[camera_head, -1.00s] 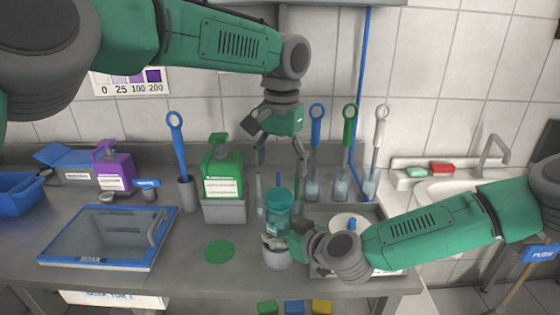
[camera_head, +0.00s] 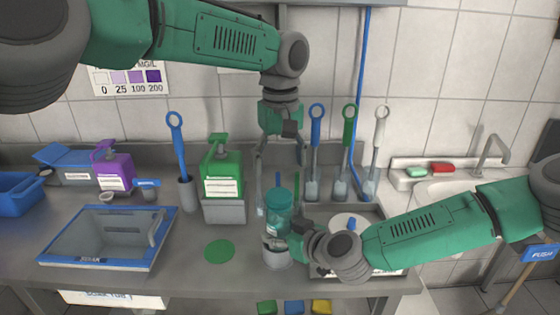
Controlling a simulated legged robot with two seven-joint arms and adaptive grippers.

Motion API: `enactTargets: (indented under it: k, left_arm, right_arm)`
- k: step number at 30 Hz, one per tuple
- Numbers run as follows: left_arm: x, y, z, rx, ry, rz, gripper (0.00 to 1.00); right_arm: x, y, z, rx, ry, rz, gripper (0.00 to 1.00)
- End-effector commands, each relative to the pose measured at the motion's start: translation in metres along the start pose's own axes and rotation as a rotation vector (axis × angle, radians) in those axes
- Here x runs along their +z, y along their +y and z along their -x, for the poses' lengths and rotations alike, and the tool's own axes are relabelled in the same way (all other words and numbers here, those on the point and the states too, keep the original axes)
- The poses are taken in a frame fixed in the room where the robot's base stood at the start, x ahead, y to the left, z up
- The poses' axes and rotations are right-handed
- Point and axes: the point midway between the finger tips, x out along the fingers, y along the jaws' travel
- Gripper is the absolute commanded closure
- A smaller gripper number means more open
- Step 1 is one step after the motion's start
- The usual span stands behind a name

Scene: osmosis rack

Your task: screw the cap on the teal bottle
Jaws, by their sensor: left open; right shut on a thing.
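The teal bottle (camera_head: 277,224) stands upright near the counter's front edge, above or in a grey cup-like holder (camera_head: 277,257). A teal cap (camera_head: 278,197) sits on its top; I cannot tell how tightly. My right gripper (camera_head: 276,242) comes in from the right and is shut on the bottle low on its body, partly hiding it. My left gripper (camera_head: 279,178) points straight down above the cap, its fingers open and spread to either side of the cap's top. Whether the fingertips touch the cap cannot be told.
A green pump bottle (camera_head: 222,170) stands to the left, with a blue-handled brush (camera_head: 181,160) beside it. A blue-rimmed soak tub (camera_head: 108,238) is at the left. A green disc (camera_head: 219,250) lies on otherwise clear counter.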

Motion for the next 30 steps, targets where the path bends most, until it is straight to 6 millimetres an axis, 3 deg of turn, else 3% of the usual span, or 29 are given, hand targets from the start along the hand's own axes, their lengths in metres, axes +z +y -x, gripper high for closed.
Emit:
enactTargets:
  k: [15, 28, 29, 30]
  left_arm:
    - [0.001, 0.0, -0.069, 0.0, -0.003, -0.001, 0.3]
    - [0.001, 0.0, -0.078, 0.0, -0.001, -0.001, 0.3]
    - [0.001, 0.0, -0.078, 0.0, -0.001, -0.001, 0.37]
    - [0.001, 0.0, -0.078, 0.0, -0.001, -0.001, 0.51]
  right_arm:
    - [0.0, 0.0, 0.0, 0.0, 0.0, 0.0, 1.0]
    - [0.0, 0.0, 0.0, 0.0, 0.001, 0.0, 1.0]
    - [0.0, 0.0, 0.0, 0.0, 0.001, 0.0, 1.0]
    - [0.0, 0.0, 0.0, 0.0, 0.001, 0.0, 1.0]
